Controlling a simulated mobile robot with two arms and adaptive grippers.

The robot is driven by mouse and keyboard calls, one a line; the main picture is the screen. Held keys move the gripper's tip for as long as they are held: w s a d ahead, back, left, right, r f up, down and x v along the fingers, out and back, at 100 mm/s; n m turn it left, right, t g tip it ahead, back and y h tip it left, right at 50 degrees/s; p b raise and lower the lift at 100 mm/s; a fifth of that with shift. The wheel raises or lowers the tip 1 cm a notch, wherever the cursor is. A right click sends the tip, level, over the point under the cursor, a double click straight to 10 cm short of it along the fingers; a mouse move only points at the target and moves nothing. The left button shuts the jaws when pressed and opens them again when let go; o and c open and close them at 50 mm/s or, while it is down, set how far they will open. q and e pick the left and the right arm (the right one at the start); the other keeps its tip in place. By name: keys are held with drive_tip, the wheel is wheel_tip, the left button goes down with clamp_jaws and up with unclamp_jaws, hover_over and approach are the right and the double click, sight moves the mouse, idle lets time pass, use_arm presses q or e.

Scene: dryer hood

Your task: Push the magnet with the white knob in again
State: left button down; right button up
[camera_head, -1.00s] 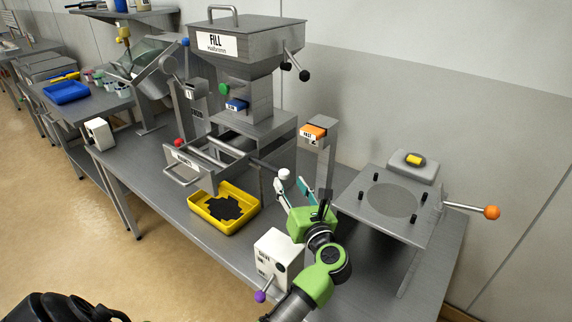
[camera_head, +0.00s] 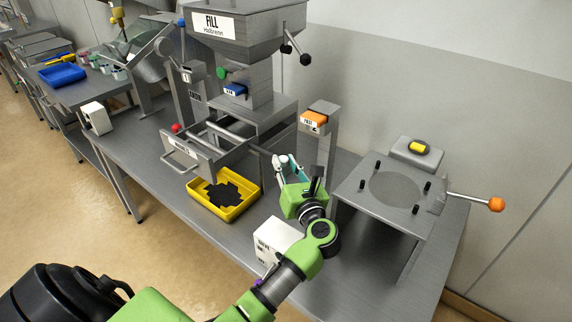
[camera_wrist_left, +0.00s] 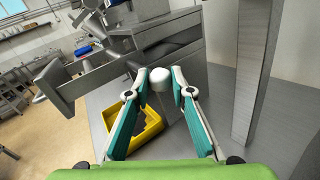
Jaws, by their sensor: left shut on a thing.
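The white knob (camera_head: 280,160) sits at the right end of a dark rod (camera_head: 261,152), which runs back left toward the grey pulled-out frame. It also shows in the left wrist view (camera_wrist_left: 161,80). My left gripper (camera_head: 284,168) is shut on the white knob, with one fingertip at each side of it in the left wrist view (camera_wrist_left: 160,76). The frame's labelled front plate with handle (camera_head: 190,157) stands out to the left, below the FILL hopper (camera_head: 245,30). How far the rod reaches inside is hidden. My right gripper is not in view.
A yellow tray (camera_head: 250,205) with black pieces lies just left of the gripper. A white box (camera_head: 278,238) stands below my arm. A grey post with an orange block (camera_head: 318,122) is close to the right. A plate stand with an orange-knobbed lever (camera_head: 385,190) is further right.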

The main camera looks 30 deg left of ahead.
use_arm(q)
drive_tip(key=a, duration=0.8)
drive_tip(key=shift+w, duration=0.35)
drive_tip(key=c, duration=1.8)
unclamp_jaws()
drive_tip(key=shift+a, duration=0.25)
approach(261, 152)
drive_tip(key=v, duration=0.2)
drive_tip(key=shift+s, duration=0.2)
